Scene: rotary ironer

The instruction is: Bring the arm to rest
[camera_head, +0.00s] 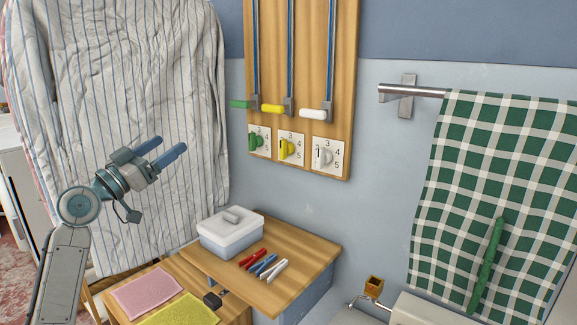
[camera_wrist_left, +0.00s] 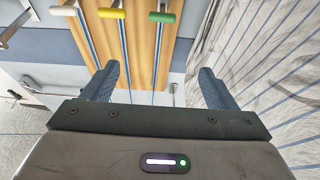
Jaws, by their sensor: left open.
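My left gripper (camera_head: 160,151) is raised in front of the striped cloth in the head view, with its blue fingers pointing up and to the right. It is open and empty. In the left wrist view its two blue fingers (camera_wrist_left: 158,88) stand wide apart with nothing between them. Beyond them the wrist view shows the wooden panel (camera_wrist_left: 140,50) with coloured levers. My left arm (camera_head: 65,265) comes up from the lower left. My right gripper is not in view.
A striped cloth (camera_head: 130,100) hangs behind my left gripper. The wall panel (camera_head: 300,60) has green, yellow and white levers and dials. A green checked cloth (camera_head: 470,180) hangs from a rail at right.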

